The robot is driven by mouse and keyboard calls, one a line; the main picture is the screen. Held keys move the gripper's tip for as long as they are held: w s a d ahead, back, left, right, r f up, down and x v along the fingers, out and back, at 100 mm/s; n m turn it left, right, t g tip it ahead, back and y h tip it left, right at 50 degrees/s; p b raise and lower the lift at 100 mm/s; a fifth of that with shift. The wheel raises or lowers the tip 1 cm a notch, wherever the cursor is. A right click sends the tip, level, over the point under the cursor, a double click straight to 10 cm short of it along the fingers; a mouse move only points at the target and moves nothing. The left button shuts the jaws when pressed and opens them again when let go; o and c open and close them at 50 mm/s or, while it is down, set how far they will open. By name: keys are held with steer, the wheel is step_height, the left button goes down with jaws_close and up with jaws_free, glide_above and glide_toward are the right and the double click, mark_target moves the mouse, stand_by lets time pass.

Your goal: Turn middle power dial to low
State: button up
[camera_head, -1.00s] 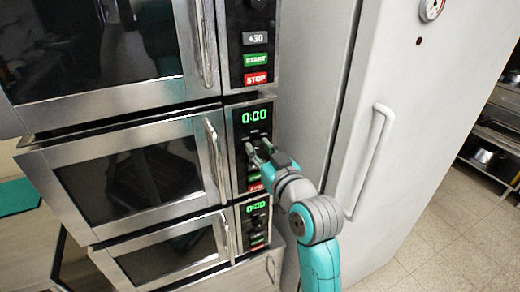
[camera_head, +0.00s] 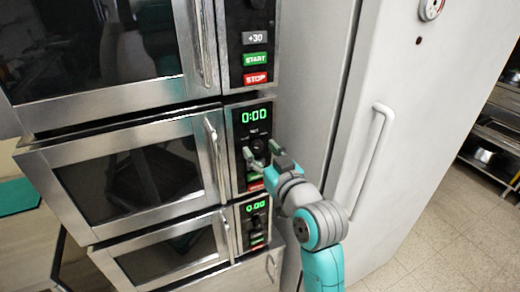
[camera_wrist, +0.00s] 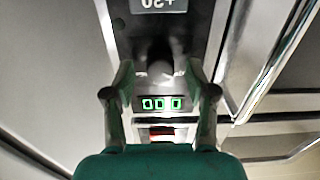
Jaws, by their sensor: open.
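The middle microwave's power dial (camera_head: 259,145) is a dark round knob under the green 0:00 display (camera_head: 254,115). Small marks sit around it, too small to read, and I cannot tell its setting. My gripper (camera_head: 261,150) is open in front of the middle panel, its fingers spread on either side of the dial. In the wrist view, which is upside down, the dark dial (camera_wrist: 160,58) shows between and beyond the tips of my gripper (camera_wrist: 160,70). No contact with the dial is visible. My gripper partly hides the buttons below the dial.
The upper microwave (camera_head: 95,105) and lower microwave (camera_head: 170,262) stand above and below the middle one (camera_head: 140,180). Its vertical door handle (camera_head: 215,160) is left of the panel. A white fridge (camera_head: 420,130) with a handle (camera_head: 373,160) stands close on the right.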

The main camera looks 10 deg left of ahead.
steer(key=v, duration=1)
steer(key=shift+s+d, duration=0.25)
steer(key=shift+s, duration=0.05)
steer(key=s+d+f+m+h, duration=0.3)
steer(key=s+d+f, duration=0.4)
steer(key=f, duration=0.4)
steer(key=s+d+f+m+h, duration=0.35)
steer(key=s+d+f, duration=0.35)
steer(key=f, duration=0.4)
steer(key=s+d+f+h, duration=0.1)
steer(key=s+d, duration=0.2)
steer(key=s, duration=1)
steer(key=s+d+f+h, duration=0.2)
steer(key=s+d, duration=0.1)
steer(key=s, duration=1)
steer(key=shift+f, duration=0.25)
steer(key=shift+s+m+h, duration=0.1)
steer(key=shift+m+h, duration=0.15)
